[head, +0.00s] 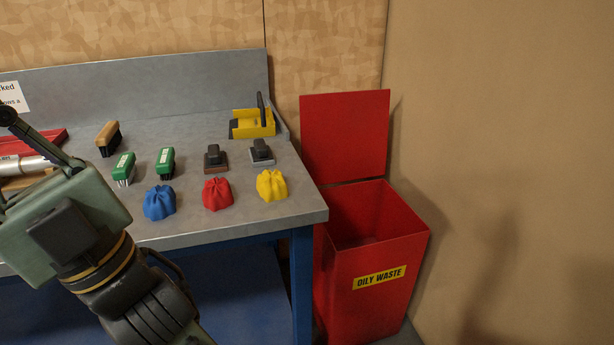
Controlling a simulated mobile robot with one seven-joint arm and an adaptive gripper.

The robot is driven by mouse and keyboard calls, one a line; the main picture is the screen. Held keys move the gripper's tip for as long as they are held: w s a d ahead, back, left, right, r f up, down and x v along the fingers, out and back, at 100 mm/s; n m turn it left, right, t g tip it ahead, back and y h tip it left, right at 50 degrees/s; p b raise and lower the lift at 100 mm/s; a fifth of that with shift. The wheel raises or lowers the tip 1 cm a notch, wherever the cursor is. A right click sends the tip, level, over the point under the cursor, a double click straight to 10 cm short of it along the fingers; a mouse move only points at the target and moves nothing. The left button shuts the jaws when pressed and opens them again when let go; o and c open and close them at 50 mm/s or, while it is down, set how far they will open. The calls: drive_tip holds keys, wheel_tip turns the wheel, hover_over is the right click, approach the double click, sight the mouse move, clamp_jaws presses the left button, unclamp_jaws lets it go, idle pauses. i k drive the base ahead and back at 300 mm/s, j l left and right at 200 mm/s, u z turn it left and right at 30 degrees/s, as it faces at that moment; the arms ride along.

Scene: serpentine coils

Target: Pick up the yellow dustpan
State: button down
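The yellow dustpan (254,126) sits at the back right corner of the grey workbench (225,233), by the low back wall. Its black handle sticks up. My gripper (30,135) is at the left edge of the head view, above the left part of the bench and well apart from the dustpan. One dark finger shows, pointing up and left. The rest of the gripper is hidden behind its housing or cut off by the frame, so its opening cannot be seen.
Blue (160,202), red (217,194) and yellow (271,185) cloth bundles line the front edge. Behind them are green brushes (123,168) and dark-handled blocks (262,151). A wooden brush (109,137) lies farther back. An open red bin (366,290) stands right of the bench.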

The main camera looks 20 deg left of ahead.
sight(243, 125)
drive_tip(key=i+l+z, duration=0.25)
drive_tip(key=i, duration=0.2)
drive_tip(key=i+j+z, duration=0.25)
drive_tip(key=i, duration=0.25)
drive_tip(key=j, duration=1.05)
drive_tip(key=i, duration=0.05)
